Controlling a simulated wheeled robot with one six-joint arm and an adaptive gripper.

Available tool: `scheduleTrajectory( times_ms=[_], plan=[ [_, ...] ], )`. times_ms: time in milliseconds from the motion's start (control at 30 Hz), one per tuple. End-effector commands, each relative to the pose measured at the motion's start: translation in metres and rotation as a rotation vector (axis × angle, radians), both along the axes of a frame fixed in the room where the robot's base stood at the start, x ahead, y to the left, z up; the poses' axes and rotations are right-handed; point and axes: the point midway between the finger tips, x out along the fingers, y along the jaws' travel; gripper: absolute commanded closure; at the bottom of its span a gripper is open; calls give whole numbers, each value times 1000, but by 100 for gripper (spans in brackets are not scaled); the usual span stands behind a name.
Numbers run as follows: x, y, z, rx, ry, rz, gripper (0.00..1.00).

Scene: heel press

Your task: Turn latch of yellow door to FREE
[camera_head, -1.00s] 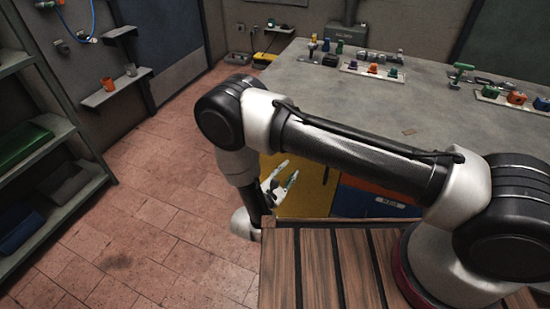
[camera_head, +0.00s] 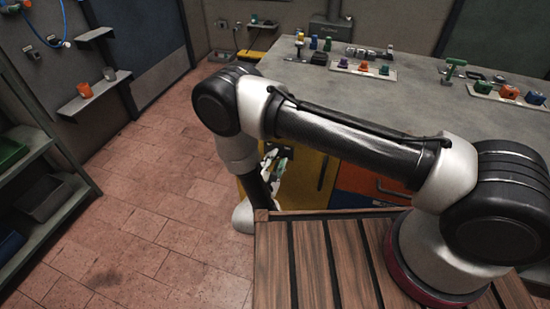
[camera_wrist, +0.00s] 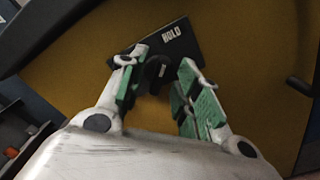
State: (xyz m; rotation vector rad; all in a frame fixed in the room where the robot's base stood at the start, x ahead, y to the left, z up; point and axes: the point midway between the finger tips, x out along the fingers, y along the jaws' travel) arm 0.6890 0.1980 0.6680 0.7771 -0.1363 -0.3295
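The yellow door (camera_wrist: 245,50) fills most of the wrist view; in the head view the yellow door (camera_head: 305,185) is partly hidden behind my arm. A dark plate reading "HOLD" (camera_wrist: 183,46) is on the door, tilted in the picture. A dark latch knob (camera_wrist: 155,73) is at its lower left; its pointer and any FREE mark cannot be made out. My gripper (camera_wrist: 158,66) is open, with its green-padded fingers on either side of the knob. I cannot tell whether they touch it. In the head view my gripper (camera_head: 276,160) is in front of the door.
A dark bar handle (camera_wrist: 299,86) is on the door at the right of the wrist view. An orange drawer (camera_head: 360,180) is right of the door, beneath the grey bench top (camera_head: 400,105). Shelves (camera_head: 60,200) stand at the left. The tiled floor (camera_head: 160,210) between is clear.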

Motion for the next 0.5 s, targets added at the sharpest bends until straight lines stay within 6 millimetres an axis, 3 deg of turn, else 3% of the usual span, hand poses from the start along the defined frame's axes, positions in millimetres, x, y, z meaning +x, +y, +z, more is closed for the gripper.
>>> scheduleTrajectory(
  times_ms=[100, 267, 500],
  plan=[
    [0, 0, 0, 0, 0, 0, 69],
    [0, 0, 0, 0, 0, 0, 98],
    [0, 0, 0, -2, 1, -1, 100]
  ],
)
